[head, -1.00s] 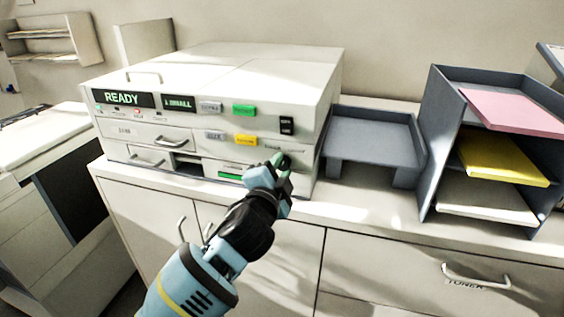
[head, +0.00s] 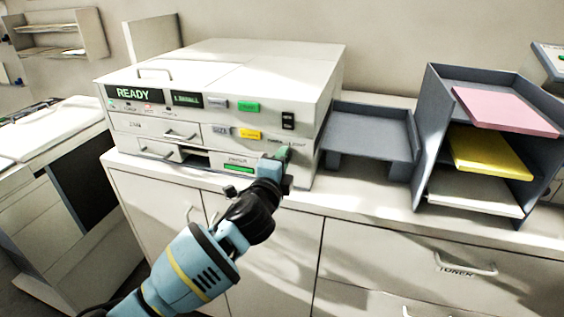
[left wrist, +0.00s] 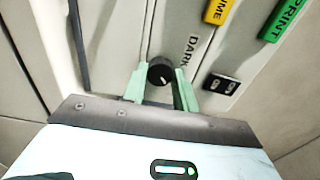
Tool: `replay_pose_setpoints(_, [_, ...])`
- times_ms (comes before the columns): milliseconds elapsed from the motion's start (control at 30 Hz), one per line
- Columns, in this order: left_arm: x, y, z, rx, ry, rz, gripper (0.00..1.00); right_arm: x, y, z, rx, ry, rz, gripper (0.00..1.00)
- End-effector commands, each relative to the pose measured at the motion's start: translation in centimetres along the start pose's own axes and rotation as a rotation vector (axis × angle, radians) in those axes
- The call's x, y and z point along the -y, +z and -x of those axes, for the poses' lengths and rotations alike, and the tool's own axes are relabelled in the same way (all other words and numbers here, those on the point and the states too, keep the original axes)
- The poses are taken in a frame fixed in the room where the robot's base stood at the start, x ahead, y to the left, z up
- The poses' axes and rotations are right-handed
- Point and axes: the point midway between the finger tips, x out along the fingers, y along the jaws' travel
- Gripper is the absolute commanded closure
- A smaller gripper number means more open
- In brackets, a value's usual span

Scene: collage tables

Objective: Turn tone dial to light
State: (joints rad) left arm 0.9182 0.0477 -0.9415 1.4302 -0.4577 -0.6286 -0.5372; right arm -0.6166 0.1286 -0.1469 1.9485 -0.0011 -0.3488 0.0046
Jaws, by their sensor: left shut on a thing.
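The tone dial (left wrist: 160,71) is a small round black knob on the copier's front panel, with a short pale mark on its face. Beside it in the left wrist view is the word DARK (left wrist: 188,52). My left gripper (left wrist: 161,88) has its two green fingers on either side of the knob, shut on it. In the head view my left gripper (head: 277,160) is at the right end of the copier's front, and its fingers hide the dial. Small lettering shows just above it there. My right gripper is not in view.
The white copier (head: 230,65) has a READY display (head: 132,93), green and yellow buttons and a black rocker switch (head: 288,121). A grey tray (head: 370,135) and a paper rack (head: 432,130) stand to its right. Cabinet drawers are below.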

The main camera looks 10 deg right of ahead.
Motion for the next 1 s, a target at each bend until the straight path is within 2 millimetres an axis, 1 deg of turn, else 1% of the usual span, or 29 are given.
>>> replay_pose_setpoints(267, [0.1, 0.1, 0.0, 0.002, -0.002, -0.004, 0.94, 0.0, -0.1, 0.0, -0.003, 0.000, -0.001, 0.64])
replay_pose_setpoints(300, [0.1, 0.1, 0.0, 0.002, -0.002, -0.004, 0.69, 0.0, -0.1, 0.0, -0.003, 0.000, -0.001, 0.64])
replay_pose_setpoints(433, [0.1, 0.1, 0.0, 0.002, -0.002, -0.003, 0.52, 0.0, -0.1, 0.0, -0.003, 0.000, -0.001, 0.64])
replay_pose_setpoints(467, [0.1, 0.1, 0.0, 0.001, -0.001, -0.003, 0.49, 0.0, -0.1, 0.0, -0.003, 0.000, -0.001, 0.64])
replay_pose_setpoints(767, [0.0, 0.0, 0.1, 0.000, -0.001, -0.001, 0.49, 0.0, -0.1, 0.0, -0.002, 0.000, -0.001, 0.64])
replay_pose_setpoints(867, [-0.1, 0.0, 0.5, 0.000, 0.000, 0.000, 0.49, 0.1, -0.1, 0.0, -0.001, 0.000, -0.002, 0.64])
replay_pose_setpoints(1000, [-0.1, 0.1, 1.7, 0.000, 0.000, 0.001, 0.49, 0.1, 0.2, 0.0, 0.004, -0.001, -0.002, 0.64])
